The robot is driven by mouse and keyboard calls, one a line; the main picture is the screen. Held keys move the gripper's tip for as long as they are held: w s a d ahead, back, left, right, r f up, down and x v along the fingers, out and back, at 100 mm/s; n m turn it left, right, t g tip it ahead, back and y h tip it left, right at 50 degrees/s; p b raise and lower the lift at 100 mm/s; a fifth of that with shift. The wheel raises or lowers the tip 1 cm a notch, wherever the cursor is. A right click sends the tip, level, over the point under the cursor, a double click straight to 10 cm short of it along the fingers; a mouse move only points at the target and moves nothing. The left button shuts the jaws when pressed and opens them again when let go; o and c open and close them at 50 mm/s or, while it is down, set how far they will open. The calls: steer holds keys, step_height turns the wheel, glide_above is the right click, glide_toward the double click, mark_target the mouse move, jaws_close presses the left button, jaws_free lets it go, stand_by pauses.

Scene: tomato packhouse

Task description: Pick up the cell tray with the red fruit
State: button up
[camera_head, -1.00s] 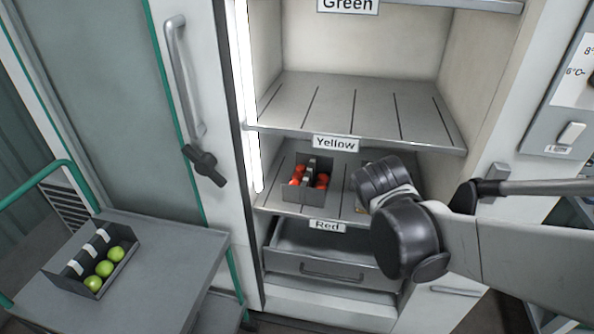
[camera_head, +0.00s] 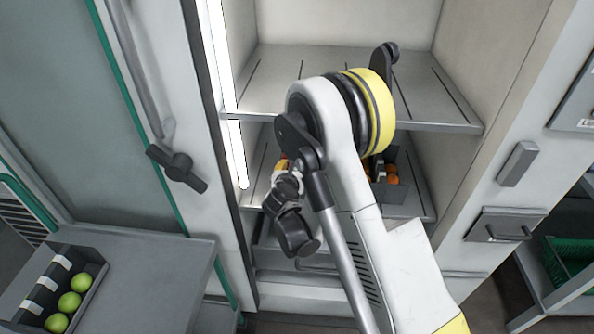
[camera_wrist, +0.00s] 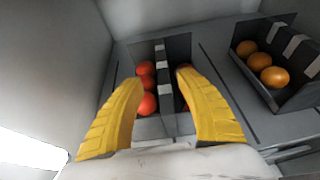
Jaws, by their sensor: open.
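The cell tray (camera_wrist: 178,47) with red fruit (camera_wrist: 147,104) stands on the shelf, ahead of my gripper in the wrist view. It is dark grey with a central divider. My gripper (camera_wrist: 158,76) has two yellow fingers, spread apart and empty. The left finger overlaps the tray's left row of fruit, and the right finger covers part of its right side. I cannot tell whether they touch it. In the head view my arm hides most of this tray and the gripper.
A second dark tray (camera_wrist: 286,98) with orange fruit stands close on the right; it also shows in the head view (camera_head: 400,197). The cabinet wall is close on the left. A shelf (camera_head: 445,107) lies above. Outside, a cart (camera_head: 150,270) carries a tray of green fruit (camera_head: 69,302).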

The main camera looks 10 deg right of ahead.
steer(key=b+x, duration=0.1)
steer(key=x, duration=0.2)
steer(key=b+x, duration=0.2)
steer(key=x, duration=0.2)
steer(key=shift+w+d+f, duration=0.15)
steer(key=shift+d+f, duration=0.15)
steer(key=shift+f, duration=0.05)
steer(key=shift+w+d+b, duration=0.1)
steer(key=shift+w+b, duration=0.2)
steer(key=shift+w, duration=0.1)
jaws_close()
